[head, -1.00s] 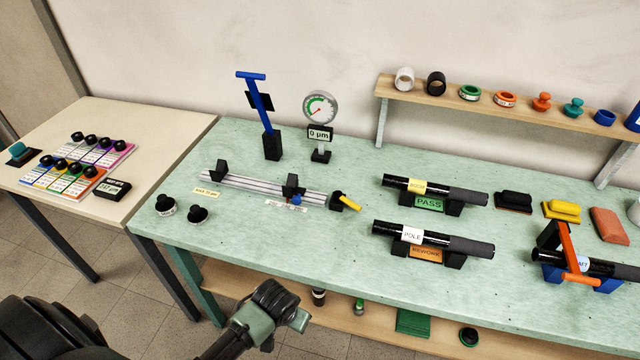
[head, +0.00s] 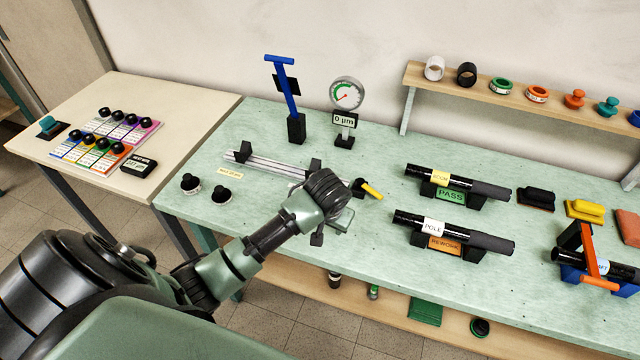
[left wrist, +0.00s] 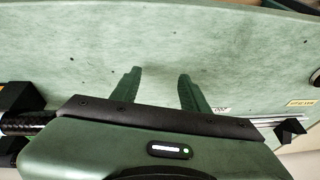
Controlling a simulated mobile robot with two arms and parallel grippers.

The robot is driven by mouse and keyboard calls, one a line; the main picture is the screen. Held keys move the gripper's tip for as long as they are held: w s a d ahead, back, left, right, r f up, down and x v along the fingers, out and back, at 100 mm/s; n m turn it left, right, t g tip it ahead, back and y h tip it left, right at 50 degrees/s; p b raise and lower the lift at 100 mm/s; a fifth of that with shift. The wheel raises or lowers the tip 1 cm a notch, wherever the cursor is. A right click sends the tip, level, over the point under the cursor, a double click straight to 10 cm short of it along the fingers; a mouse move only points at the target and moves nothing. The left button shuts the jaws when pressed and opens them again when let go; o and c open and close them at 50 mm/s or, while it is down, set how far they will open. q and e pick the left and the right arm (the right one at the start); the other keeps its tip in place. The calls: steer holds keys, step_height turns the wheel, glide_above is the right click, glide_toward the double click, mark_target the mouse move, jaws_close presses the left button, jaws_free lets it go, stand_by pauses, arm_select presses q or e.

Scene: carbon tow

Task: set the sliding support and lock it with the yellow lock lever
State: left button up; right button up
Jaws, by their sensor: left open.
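The metal rail (head: 270,163) lies on the green bench, with a black fixed block (head: 244,152) near its left end. The black sliding support (head: 315,167) stands farther right on it, its lower part hidden by my arm. The yellow lock lever (head: 371,189) sticks out from a black block at the right end, slanting down to the right. My left gripper (head: 329,229) is open and empty over the bench's front part, in front of the rail and left of and nearer than the lever. Its two spread fingers show in the left wrist view (left wrist: 158,88). My right gripper is not in view.
A dial gauge (head: 346,94) and a blue-handled tool (head: 285,95) stand behind the rail. Two black knobs (head: 205,190) sit left. Black tubes on PASS (head: 450,195) and REWORK (head: 445,243) stands lie right. Bare bench lies between lever and tubes.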

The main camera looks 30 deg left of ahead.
arm_select(q)
steer(key=w+a+r+n+y, duration=0.25)
steer(key=w+a+r, duration=0.25)
steer(key=w+a, duration=0.35)
steer(key=shift+n+h, duration=0.25)
steer(key=shift+h, duration=0.2)
steer(key=x, duration=0.4)
steer(key=p+x, duration=0.1)
steer(key=x, duration=0.2)
steer(key=shift+w+d, duration=0.1)
steer(key=shift+d, duration=0.2)
jaws_close()
